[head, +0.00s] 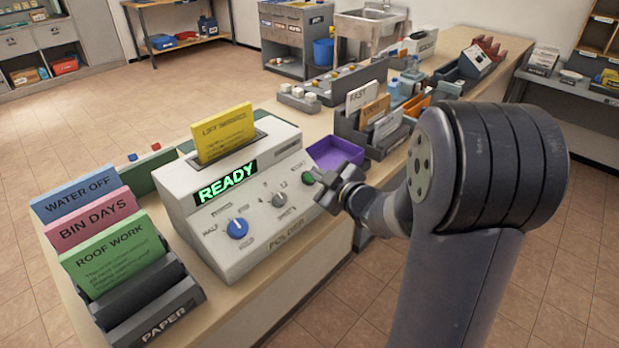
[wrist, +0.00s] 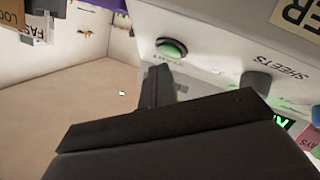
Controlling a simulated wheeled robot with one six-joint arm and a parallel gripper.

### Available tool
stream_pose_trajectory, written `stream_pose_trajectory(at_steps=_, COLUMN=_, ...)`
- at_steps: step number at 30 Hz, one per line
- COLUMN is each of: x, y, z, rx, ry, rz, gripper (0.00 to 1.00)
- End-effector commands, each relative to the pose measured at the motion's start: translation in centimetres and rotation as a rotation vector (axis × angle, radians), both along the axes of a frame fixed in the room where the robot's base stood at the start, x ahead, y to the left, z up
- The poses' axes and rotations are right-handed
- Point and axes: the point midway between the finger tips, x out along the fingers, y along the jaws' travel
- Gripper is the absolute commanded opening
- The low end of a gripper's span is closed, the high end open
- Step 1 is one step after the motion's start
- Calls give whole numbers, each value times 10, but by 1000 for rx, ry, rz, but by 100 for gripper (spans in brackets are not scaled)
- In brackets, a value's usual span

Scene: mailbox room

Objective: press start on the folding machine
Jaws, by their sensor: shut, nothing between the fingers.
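The folding machine (head: 235,215) is a pale grey box on the counter, with a green READY display (head: 226,182) lit on its front. A yellow paper stack (head: 222,133) stands in its top slot. A blue knob (head: 237,228) and a smaller grey knob (head: 279,200) are on the front. The round green start button (head: 308,177) is at the front's right end; it also shows whole in the wrist view (wrist: 171,50). My gripper (head: 322,190) is shut and empty, its tips close to the button. In the wrist view the fingertips (wrist: 157,75) appear just below the button; contact cannot be told.
A paper rack (head: 150,315) with blue, pink and green sheets stands left of the machine. A purple tray (head: 335,153) and a grey sorter (head: 370,142) with cards stand to its right. Tiled floor (head: 345,310) lies clear in front.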

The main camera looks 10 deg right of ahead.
Motion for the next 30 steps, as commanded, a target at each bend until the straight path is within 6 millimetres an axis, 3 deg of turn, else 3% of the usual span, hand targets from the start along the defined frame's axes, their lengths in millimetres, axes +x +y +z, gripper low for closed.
stream_pose_trajectory(at_steps=30, x=5, y=4, z=-11, rx=0, ry=1, rz=1, gripper=0)
